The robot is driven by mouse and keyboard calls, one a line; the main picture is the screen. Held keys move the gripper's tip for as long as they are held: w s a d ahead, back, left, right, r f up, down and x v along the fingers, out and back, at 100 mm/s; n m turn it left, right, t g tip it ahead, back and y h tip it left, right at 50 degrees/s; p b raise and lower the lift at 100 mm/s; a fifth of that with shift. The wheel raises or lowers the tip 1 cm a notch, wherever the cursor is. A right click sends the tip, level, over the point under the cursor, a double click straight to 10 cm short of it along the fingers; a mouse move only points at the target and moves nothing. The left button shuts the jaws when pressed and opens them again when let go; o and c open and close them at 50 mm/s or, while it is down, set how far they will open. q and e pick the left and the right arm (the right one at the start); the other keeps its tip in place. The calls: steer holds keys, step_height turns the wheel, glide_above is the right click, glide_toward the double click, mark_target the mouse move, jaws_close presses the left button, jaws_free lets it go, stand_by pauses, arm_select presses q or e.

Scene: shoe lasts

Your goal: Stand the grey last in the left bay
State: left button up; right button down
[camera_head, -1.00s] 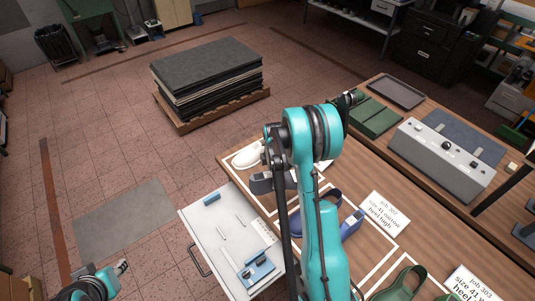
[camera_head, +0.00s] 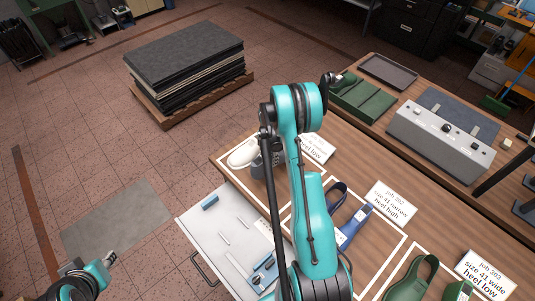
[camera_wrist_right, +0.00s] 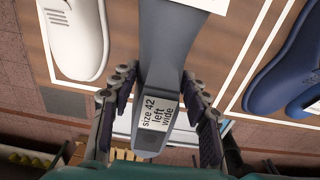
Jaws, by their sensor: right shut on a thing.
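The grey last (camera_wrist_right: 165,50) is between the fingers of my right gripper (camera_wrist_right: 160,98) in the wrist view. Its label reads "size 42 left wide", and its far end runs out of the top of the picture. In the head view my right arm hides most of the grey last (camera_head: 257,170). It is over the white-outlined left bay (camera_wrist_right: 122,35), beside a white last (camera_wrist_right: 76,35). I cannot tell whether it touches the bench. My left gripper (camera_head: 108,260) is far from the bench at lower left, too small to read.
Green lasts (camera_head: 410,278) are in the bay by card "job 303" (camera_head: 484,272). A white drawer tray (camera_head: 205,225) adjoins the bench's left edge. A grey control box (camera_head: 447,140) stands behind.

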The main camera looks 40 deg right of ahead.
steer(key=shift+w+f, duration=0.25)
steer(key=shift+f, duration=0.5)
steer(key=shift+s+f+b, duration=0.15)
steer(key=shift+f+b, duration=0.35)
steer(key=shift+b, duration=0.3)
steer(key=shift+f+b, duration=2.6)
steer(key=shift+b, duration=0.2)
steer(key=shift+f, duration=0.15)
steer(key=c, duration=0.7)
jaws_free()
